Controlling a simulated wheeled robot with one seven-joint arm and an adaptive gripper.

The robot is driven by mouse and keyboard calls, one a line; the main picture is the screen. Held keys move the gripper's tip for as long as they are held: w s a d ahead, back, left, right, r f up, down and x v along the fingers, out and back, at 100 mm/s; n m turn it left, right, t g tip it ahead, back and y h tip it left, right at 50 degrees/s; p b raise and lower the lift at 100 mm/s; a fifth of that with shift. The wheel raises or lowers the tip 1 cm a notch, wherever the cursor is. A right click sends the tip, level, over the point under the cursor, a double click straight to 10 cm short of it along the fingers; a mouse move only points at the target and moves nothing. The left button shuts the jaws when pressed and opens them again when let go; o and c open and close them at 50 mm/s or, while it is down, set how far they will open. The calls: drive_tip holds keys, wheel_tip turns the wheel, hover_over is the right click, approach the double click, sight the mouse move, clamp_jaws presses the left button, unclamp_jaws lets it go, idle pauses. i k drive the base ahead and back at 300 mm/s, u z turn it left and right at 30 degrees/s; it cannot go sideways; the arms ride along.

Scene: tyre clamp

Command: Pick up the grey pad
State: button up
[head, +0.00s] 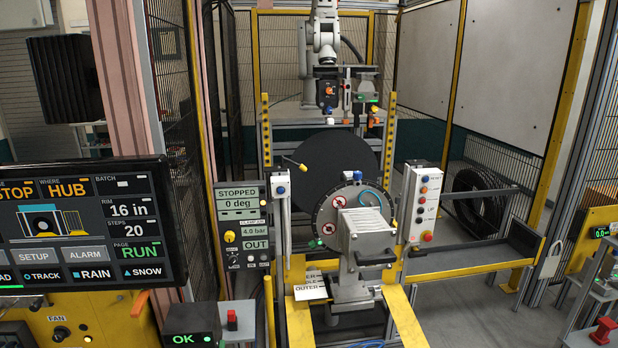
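I cannot single out a grey pad with certainty. A light grey ribbed block (364,231) sits at the front of the clamp, before a round grey plate (327,208) with red prohibition signs. A grey stand (352,287) is below the block. A large dark disc (322,158), seemingly the tyre, stands upright behind the plate. My gripper is not in view.
A touch screen (85,225) fills the left side. A STOPPED display (241,205) and a button box (425,203) flank the clamp. A black OK box (190,326) is at lower left. A robot arm (322,38) hangs at the back. Yellow rails (402,318) run toward me.

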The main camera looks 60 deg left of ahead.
sight(346, 175)
drive_tip(key=u, duration=1.7)
